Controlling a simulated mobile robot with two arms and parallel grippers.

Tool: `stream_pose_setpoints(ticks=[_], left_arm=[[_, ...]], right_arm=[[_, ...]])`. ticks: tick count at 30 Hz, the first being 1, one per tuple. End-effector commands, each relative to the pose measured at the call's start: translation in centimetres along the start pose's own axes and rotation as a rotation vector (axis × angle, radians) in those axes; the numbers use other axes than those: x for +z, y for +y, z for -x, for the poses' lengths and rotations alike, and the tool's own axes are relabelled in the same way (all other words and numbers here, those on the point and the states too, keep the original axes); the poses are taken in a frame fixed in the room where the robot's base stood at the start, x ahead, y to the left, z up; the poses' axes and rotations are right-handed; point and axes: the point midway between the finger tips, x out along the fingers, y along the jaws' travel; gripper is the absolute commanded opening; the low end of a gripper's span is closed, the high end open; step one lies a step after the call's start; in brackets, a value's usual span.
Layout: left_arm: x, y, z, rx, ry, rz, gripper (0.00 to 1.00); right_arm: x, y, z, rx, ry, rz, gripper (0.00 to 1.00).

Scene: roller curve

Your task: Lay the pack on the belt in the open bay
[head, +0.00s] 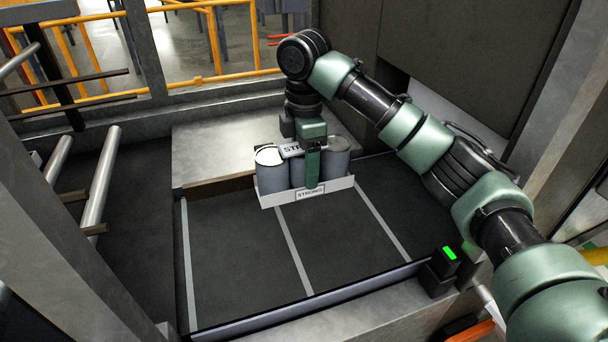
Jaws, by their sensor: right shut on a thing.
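The pack (268,178) is a white tray of grey cans, with a label on its front edge. My right gripper (312,170) comes down over the pack from above and is shut on it. One green finger shows in front of the cans; the other is hidden. The pack is at the far side of the dark belt (240,245), in front of a metal ledge. I cannot tell whether its underside touches the belt. Pale lines cross the belt and mark off bays, and the near part of the belt is bare. My left gripper is not in view.
A metal ledge (215,150) stands behind the belt. A metal rail (330,305) runs along the near edge, with a green-lit sensor box (442,265) at its right end. Rollers (98,180) and a grey post stand at left. Orange railings (225,78) are beyond.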

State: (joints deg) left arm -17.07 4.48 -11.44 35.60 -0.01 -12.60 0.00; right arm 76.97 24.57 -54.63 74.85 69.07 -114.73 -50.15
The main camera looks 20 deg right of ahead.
Motion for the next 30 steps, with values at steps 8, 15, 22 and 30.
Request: stream_pose_setpoints(ticks=[8, 15, 22, 30], left_arm=[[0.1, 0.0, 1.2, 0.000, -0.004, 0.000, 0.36], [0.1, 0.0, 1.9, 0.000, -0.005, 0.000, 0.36], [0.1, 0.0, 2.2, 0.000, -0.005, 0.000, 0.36], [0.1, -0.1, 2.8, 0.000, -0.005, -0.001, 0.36]], right_arm=[[0.0, 0.0, -6.0, 0.001, 0.000, 0.000, 0.00], [0.0, 0.0, -10.4, 0.004, 0.001, -0.001, 0.00], [0.0, 0.1, -12.0, 0.005, 0.000, -0.001, 0.00], [-0.1, 0.1, -15.3, 0.004, 0.001, -0.001, 0.00]])
